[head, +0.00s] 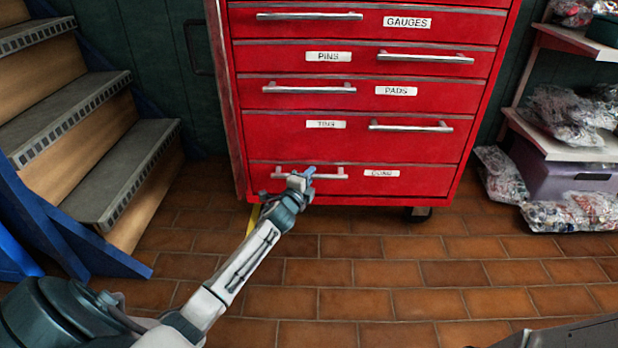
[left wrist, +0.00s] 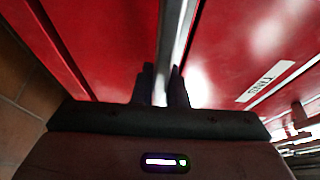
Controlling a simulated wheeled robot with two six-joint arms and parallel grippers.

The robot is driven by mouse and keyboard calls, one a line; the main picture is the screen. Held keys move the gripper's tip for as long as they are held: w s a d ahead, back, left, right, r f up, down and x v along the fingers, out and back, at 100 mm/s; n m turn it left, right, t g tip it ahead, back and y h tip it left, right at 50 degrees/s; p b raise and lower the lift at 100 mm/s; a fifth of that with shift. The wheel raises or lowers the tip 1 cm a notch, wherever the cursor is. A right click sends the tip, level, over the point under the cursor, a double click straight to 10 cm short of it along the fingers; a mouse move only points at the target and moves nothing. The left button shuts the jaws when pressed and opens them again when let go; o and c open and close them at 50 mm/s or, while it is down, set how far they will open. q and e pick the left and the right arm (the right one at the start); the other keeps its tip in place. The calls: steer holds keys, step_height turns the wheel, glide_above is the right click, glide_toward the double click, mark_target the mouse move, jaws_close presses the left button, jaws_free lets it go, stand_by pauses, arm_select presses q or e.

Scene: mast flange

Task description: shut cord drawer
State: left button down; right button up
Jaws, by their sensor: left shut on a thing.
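The cord drawer (head: 425,181) is the lowest drawer of the red cabinet, with a white label on its right and a silver bar handle (head: 335,174) on its left. Its front looks about level with the drawers above; I cannot tell whether a small gap is left. My left gripper (head: 304,178) is at the handle and covers part of it. In the left wrist view the two dark fingers (left wrist: 161,85) are shut on the silver handle bar (left wrist: 176,45), one on each side. My right gripper is not in view.
The drawers above, such as the one labelled PADS (head: 396,91), look shut. Wooden steps (head: 100,150) with a blue frame stand at the left. A shelf (head: 565,140) with plastic-wrapped goods stands at the right. The brick-tiled floor (head: 400,275) before the cabinet is clear.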

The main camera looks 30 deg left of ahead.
arm_select(q)
steer(key=shift+w+a, duration=0.1)
steer(key=shift+a, duration=0.05)
steer(key=c, duration=1.4)
jaws_free()
steer(key=shift+c, duration=0.2)
steer(key=s+d, duration=0.1)
steer(key=s, duration=0.9)
steer(key=shift+s+d+p, duration=0.35)
steer(key=shift+d, duration=0.05)
